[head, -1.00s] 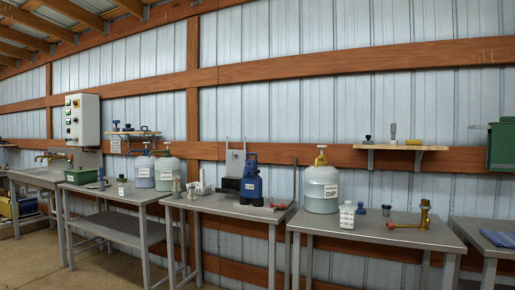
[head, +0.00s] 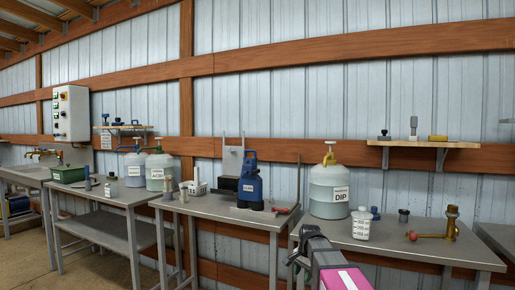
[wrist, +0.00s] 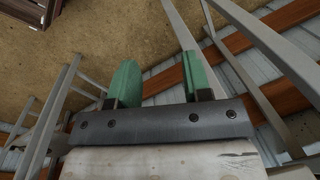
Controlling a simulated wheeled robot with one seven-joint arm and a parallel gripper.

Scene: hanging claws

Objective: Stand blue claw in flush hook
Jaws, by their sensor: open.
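A blue, upright unit (head: 250,182) with a white label and a dark base stands on the middle table; I cannot tell whether it is the blue claw. A grey bracket with upright prongs (head: 233,160) is on the wall just behind it; I cannot tell whether it is the flush hook. My gripper (head: 300,248) shows at the bottom of the head view, in front of the right-hand table and well apart from the blue unit.
A DIP jug (head: 328,190), a small white bottle (head: 361,224) and a brass fitting (head: 450,222) stand on the right-hand table. A wall shelf (head: 425,144) is above. Table legs flank my gripper in the wrist view.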

